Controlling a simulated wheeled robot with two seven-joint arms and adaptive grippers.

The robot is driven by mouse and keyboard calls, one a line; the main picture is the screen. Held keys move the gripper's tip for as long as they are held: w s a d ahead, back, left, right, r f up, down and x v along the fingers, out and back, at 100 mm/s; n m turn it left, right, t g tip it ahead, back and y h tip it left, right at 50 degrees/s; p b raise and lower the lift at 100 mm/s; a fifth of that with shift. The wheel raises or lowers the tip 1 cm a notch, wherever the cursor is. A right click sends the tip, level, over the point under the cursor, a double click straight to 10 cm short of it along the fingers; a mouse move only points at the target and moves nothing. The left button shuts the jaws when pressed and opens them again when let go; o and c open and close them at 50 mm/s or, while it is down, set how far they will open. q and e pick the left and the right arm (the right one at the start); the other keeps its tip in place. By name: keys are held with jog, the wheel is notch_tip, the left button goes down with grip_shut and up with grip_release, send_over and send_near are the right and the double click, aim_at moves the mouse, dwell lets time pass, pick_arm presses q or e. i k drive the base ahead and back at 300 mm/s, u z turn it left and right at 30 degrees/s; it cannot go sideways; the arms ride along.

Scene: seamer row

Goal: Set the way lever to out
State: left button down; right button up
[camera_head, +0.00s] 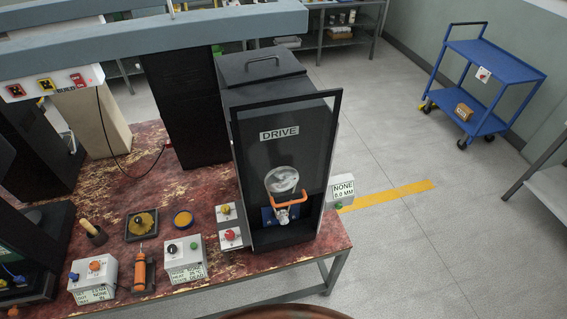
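Neither of my grippers is in view. No lever carries a "way" label that I can read for sure. A grey control box with a black knob (185,256) and one with an orange knob (92,275) stand at the bench front. Small white labels are on their fronts, too small to read fully. I cannot tell any lever's setting.
A small box with yellow and red buttons (229,226) stands left of the machine. An orange-handled tool (143,272), a black tray (141,225) and a yellow-topped tin (184,219) lie nearby. A blue cart (477,90) stands on open floor.

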aim_at(76, 278)
jog(key=u, duration=2.55)
jog(key=i, duration=0.2)
jog(key=z, duration=0.7)
